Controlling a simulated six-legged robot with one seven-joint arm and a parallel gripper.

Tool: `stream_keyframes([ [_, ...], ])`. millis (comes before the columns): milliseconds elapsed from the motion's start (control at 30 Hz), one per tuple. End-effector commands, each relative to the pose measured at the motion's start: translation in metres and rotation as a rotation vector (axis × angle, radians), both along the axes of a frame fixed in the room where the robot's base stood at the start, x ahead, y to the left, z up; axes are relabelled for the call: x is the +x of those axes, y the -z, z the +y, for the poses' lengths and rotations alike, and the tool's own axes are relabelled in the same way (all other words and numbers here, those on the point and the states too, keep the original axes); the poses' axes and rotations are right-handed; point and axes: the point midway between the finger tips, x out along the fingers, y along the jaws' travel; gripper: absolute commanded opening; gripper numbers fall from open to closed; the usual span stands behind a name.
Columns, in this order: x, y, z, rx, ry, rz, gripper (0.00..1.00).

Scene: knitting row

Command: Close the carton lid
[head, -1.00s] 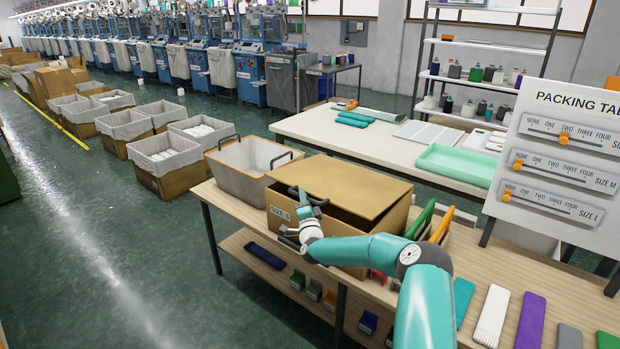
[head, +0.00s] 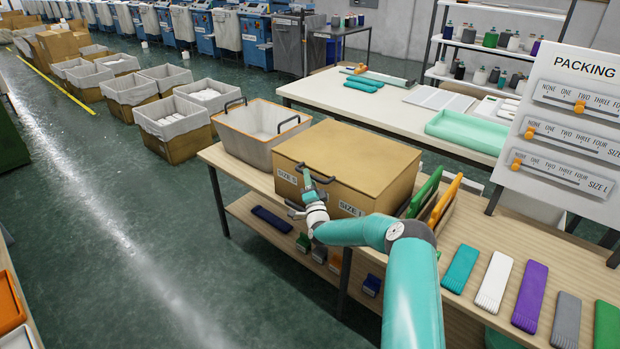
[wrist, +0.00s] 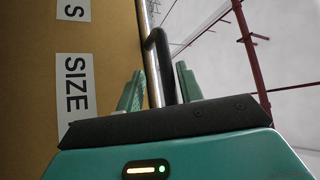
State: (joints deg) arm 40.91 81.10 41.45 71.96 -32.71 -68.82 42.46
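The cardboard carton (head: 376,192) stands on the wooden bench, with SIZE labels on its front. Its brown lid (head: 350,150) lies flat over the top, and I see no gap along the visible edges. A dark handle (head: 316,173) sits at the lid's front edge. My gripper (head: 309,184) is at that handle, in front of the carton. In the wrist view, the handle (wrist: 162,60) runs between the two teal fingers of my gripper (wrist: 160,85). The fingers stand apart with a gap beside the handle. The labelled carton face (wrist: 100,25) fills the left side there.
A grey-lined bin (head: 258,135) with dark handles stands left of the carton. Green and orange upright pieces (head: 433,196) stand close on its right. Knitted pieces (head: 495,283) lie on the bench at right. A white table (head: 320,95) with a mint tray (head: 465,130) is behind.

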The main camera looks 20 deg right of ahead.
Motion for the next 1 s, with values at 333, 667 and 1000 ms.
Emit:
stream_keyframes([
  [333, -0.003, -0.002, -0.001, -0.001, 0.002, -0.005, 0.36],
  [667, -0.055, 0.02, 0.01, -0.001, 0.001, -0.002, 0.36],
  [1000, -0.114, 0.047, 0.024, -0.001, 0.001, -0.002, 0.36],
])
